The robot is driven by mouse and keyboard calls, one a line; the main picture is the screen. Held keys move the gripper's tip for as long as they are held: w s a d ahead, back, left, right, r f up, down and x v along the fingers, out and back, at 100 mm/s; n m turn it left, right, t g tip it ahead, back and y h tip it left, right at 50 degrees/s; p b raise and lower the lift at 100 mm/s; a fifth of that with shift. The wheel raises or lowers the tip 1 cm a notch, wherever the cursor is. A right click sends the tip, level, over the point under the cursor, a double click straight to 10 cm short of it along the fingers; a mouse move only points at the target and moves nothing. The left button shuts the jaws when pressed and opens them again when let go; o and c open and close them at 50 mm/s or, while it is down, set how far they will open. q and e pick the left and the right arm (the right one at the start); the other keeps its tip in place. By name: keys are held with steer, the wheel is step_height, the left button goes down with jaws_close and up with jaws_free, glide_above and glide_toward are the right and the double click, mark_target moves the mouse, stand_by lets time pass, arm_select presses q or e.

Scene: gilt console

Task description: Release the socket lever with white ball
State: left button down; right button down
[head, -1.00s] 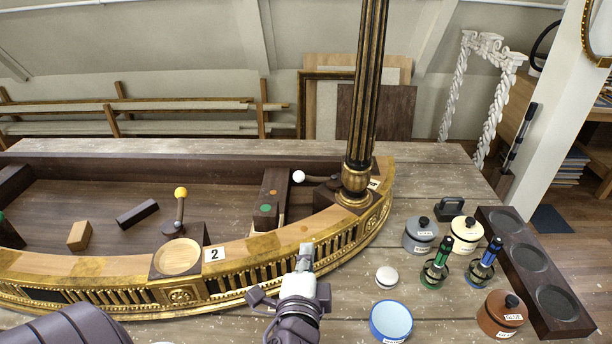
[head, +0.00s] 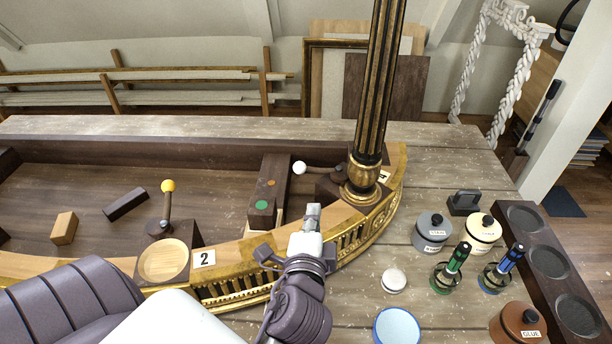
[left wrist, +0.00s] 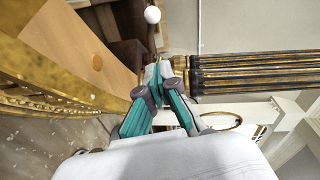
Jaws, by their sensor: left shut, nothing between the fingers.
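The lever with the white ball (head: 300,168) sticks out to the left from the foot of the black and gold column (head: 366,120) at the right end of the console. The white ball also shows at the top of the left wrist view (left wrist: 152,14). My left gripper (head: 313,212) is over the gilt front rim, a little nearer than the ball and apart from it. Its fingers are together and empty, and they point towards the ball side in the left wrist view (left wrist: 160,72). My right gripper is not in view.
A lever with a yellow ball (head: 168,186) stands by the round wooden pad and label 2. A dark block (head: 264,200) with a green dot lies left of the white ball. Jars, such as a grey one (head: 432,232), and screwdrivers stand on the right.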

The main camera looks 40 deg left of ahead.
arm_select(q)
steer(key=p, duration=0.3)
glide_toward(323, 170)
steer(key=w+a+r, duration=0.2)
steer(key=a, duration=0.1)
steer(key=a+f+p, duration=0.1)
steer(key=a, duration=0.1)
steer(key=shift+w+a+f+p, duration=0.1)
steer(key=shift+w+f+p, duration=0.2)
steer(key=shift+w, duration=0.15)
